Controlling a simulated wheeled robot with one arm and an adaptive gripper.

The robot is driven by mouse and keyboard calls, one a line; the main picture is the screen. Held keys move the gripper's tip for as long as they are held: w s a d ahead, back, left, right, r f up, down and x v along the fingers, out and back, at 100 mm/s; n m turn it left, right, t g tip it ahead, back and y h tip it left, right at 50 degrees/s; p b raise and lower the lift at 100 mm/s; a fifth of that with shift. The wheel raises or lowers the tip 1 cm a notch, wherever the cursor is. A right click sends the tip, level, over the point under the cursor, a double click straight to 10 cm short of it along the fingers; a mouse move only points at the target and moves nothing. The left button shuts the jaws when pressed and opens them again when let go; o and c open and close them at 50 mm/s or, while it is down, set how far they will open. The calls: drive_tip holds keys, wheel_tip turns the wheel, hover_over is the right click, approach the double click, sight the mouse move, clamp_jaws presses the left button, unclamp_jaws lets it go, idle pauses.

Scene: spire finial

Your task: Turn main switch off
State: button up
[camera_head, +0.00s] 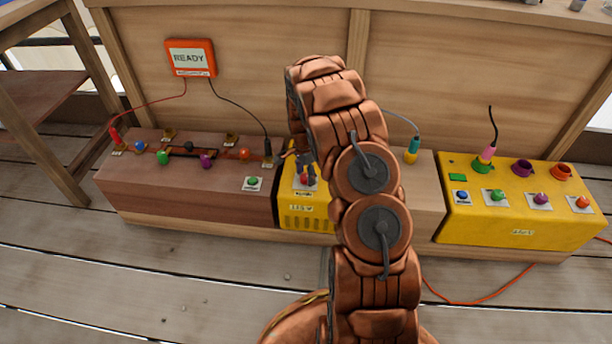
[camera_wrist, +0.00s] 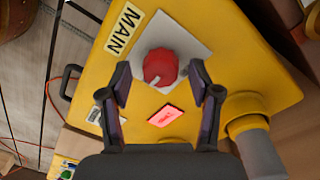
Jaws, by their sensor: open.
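The main switch is a red round knob (camera_wrist: 160,68) with a pale pointer mark, on a light square plate (camera_wrist: 190,42) beside a MAIN label (camera_wrist: 123,29) on a yellow box (camera_wrist: 222,40). A red rectangular lamp (camera_wrist: 165,116) near it is lit. In the wrist view my gripper (camera_wrist: 160,76) is open, one finger on each side of the knob; contact is not clear. In the head view my gripper (camera_head: 302,166) is over the yellow box (camera_head: 300,217), where the red knob (camera_head: 305,180) shows; my arm hides much of this box.
A brown box (camera_head: 185,190) with coloured knobs stands left. A yellow box (camera_head: 520,232) with several buttons and sockets stands right. A red-framed display (camera_head: 190,57) reads READY. A thick grey plug (camera_wrist: 262,155) sits in a yellow socket (camera_wrist: 245,110) close to the right finger.

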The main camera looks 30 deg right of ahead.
drive_tip(key=shift+c, duration=0.2)
drive_tip(key=c, duration=1.1)
drive_tip(key=shift+n+p, duration=0.3)
drive_tip(key=shift+p, duration=0.2)
drive_tip(key=n+p, duration=0.2)
drive_tip(key=n, duration=0.1)
drive_tip(key=shift+s+a+r+p, duration=0.1)
drive_tip(key=shift+r+p, duration=0.05)
drive_tip(key=shift+p, duration=0.25)
drive_tip(key=n+p, duration=0.4)
drive_tip(key=n, duration=0.1)
drive_tip(key=n+p, duration=0.2)
drive_tip(key=n, duration=0.2)
drive_tip(key=shift+n, duration=0.4)
drive_tip(key=n+p, duration=0.2)
drive_tip(key=n, duration=0.2)
drive_tip(key=shift+f+h, duration=0.2)
drive_tip(key=shift+h, duration=0.1)
drive_tip(key=shift+n, duration=0.4)
